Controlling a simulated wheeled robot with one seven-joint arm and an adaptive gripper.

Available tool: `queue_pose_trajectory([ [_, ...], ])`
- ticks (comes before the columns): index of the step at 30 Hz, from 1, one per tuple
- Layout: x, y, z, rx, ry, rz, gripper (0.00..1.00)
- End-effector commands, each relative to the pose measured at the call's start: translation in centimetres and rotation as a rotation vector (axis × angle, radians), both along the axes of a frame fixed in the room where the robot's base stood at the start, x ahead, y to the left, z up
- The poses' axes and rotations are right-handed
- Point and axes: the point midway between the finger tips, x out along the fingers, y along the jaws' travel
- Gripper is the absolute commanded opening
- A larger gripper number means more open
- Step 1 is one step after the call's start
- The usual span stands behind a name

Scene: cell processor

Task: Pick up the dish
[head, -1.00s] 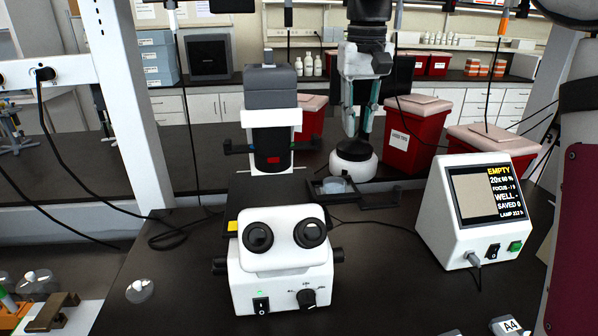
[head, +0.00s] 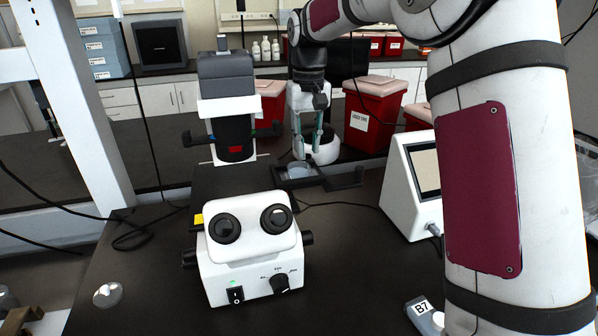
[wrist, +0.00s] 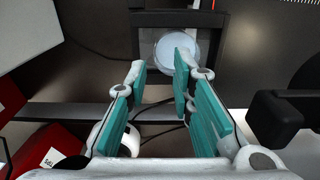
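A pale, round, shallow dish (head: 299,171) sits in a dark square holder (head: 344,184) just right of and behind the microscope. In the wrist view the dish (wrist: 176,50) lies beyond my fingertips, in the frame of the holder (wrist: 150,18). My gripper (head: 307,148) points down just behind the dish. Its teal-padded fingers (wrist: 160,78) are apart with nothing between them. The right fingertip overlaps the dish's lower edge in the wrist view; I cannot tell if they touch.
The white microscope (head: 250,245) stands close on the left. A white display box (head: 405,190) is at right. Red bins (head: 372,122) and a white round-based object (head: 325,153) stand behind the holder. A small clear item (head: 107,294) lies front left.

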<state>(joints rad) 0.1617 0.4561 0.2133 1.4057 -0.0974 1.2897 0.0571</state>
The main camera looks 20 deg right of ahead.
Motion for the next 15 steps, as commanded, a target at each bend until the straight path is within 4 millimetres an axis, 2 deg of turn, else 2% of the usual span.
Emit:
queue_pose_trajectory([
  [9,-0.1,0.0,-4.0,0.000,0.004,0.000,0.22],
  [15,0.0,0.0,-5.1,0.000,0.001,0.000,0.22],
])
